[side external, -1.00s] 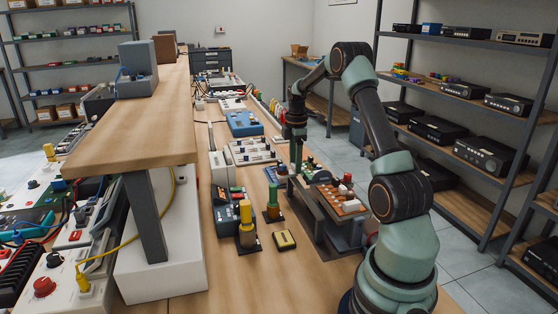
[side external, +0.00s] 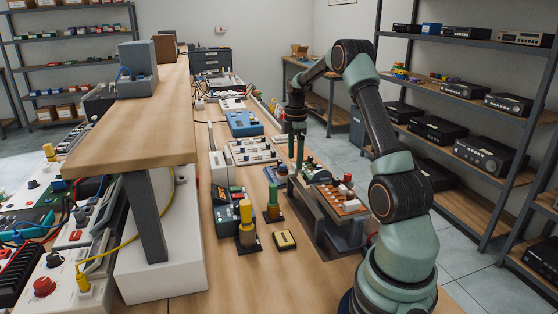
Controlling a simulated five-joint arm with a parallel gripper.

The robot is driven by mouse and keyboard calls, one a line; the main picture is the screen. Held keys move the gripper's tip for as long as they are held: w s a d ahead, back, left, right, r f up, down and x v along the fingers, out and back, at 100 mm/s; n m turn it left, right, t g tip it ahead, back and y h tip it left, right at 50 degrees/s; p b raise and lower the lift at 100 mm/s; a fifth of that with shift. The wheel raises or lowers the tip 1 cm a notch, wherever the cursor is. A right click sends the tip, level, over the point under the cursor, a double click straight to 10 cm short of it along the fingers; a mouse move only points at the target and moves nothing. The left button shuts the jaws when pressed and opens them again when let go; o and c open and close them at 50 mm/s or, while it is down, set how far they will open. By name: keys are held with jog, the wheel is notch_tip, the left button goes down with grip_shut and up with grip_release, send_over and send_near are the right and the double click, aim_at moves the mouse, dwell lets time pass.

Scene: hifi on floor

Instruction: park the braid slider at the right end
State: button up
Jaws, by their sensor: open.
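Just beyond and right of the fingertips is a small dark panel (side external: 316,172) with red and green parts. An orange-brown board (side external: 338,200) with white and red knobs sits on the near part of the stand. I cannot tell which of these small parts is the braid slider. The fingertips partly hide what lies behind them, and contact cannot be judged.
Left of the stand are a green-topped post (side external: 273,204), a yellow cylinder (side external: 247,232) on a dark base and a small black-and-yellow block (side external: 285,240). White switch strips (side external: 251,151) and a blue box (side external: 244,123) lie farther back. Bare bench (side external: 290,285) is in front.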

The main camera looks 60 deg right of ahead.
aim_at(294, 164)
notch_tip(294, 164, up, 10)
jog(key=shift+r, duration=0.15)
dwell(0.4)
jog(key=w+a+r+m+t+h, duration=0.1)
jog(key=a+r+m, duration=0.15)
jog(key=a, duration=0.75)
jog(key=a+r+m+t, duration=0.2)
jog(key=a+r, duration=0.2)
jog(key=a, duration=0.5)
jog(key=s+a+f+m+t, duration=0.1)
jog(key=s+a, duration=0.3)
jog(key=a, duration=0.4)
jog(key=s+a+f+m+t+y, duration=0.1)
jog(key=s+a+f+m, duration=0.2)
jog(key=a, duration=0.5)
jog(key=shift+s+a+f+t, duration=0.15)
jog(key=shift+s+a+t, duration=0.15)
jog(key=shift+s, duration=0.3)
